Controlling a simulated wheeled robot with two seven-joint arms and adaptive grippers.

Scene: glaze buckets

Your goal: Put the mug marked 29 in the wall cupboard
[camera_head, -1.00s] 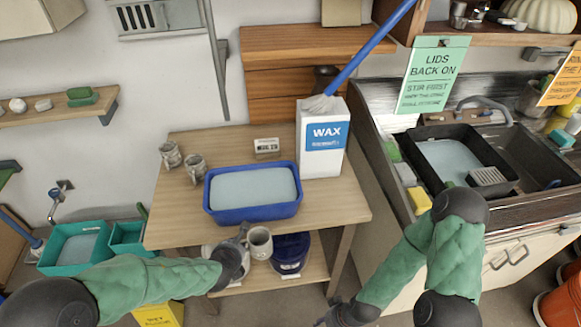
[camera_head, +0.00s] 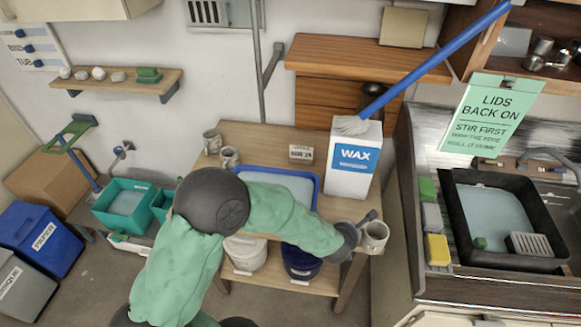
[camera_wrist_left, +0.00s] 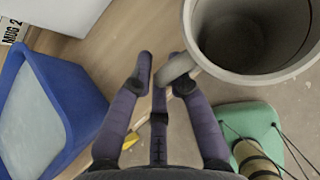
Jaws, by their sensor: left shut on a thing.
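My left gripper (camera_head: 358,229) is shut on the handle of a grey mug (camera_head: 376,236). The mug is upright, by the front right corner of the wooden table (camera_head: 262,136). In the left wrist view, the fingers (camera_wrist_left: 160,78) close on the handle and the empty mug (camera_wrist_left: 255,35) opens toward the camera; no number is readable on it. A small card (camera_head: 301,153) on the table seems to read "MUG 29". An open wooden cupboard (camera_head: 482,42) with metal pots is at the upper right; a pale cabinet (camera_head: 80,9) is at the upper left. My right gripper is not in view.
Two similar mugs (camera_head: 212,141) (camera_head: 229,157) stand at the table's back left. A blue basin (camera_head: 315,188) and a WAX box (camera_head: 354,160) with a blue-handled brush (camera_head: 430,60) are on the table. A green sign (camera_head: 490,115) hangs below the cupboard, above the sink counter.

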